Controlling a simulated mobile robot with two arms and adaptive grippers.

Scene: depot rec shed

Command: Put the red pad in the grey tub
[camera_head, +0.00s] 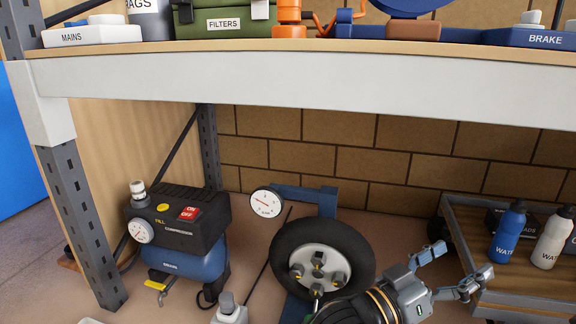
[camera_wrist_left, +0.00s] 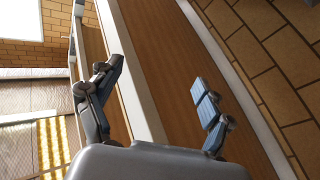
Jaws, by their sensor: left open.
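No thing that is clearly the red pad shows. A flat reddish-brown block (camera_head: 412,30) lies on the shelf at the top of the head view, and I cannot tell whether it is the pad. No grey tub can be made out in either view. My left gripper (camera_head: 466,260) is open and empty at the lower right, below the shelf and in front of the cart. Its spread fingers also show in the left wrist view (camera_wrist_left: 156,75), with nothing between them. My right gripper is not in view.
The shelf's pale front beam (camera_head: 300,82) crosses above my gripper. A compressor (camera_head: 178,235) and a wheel (camera_head: 318,232) stand below. A cart (camera_head: 462,215) at right holds a blue bottle (camera_head: 508,232) and a white bottle (camera_head: 552,240). A grey post (camera_head: 80,225) stands left.

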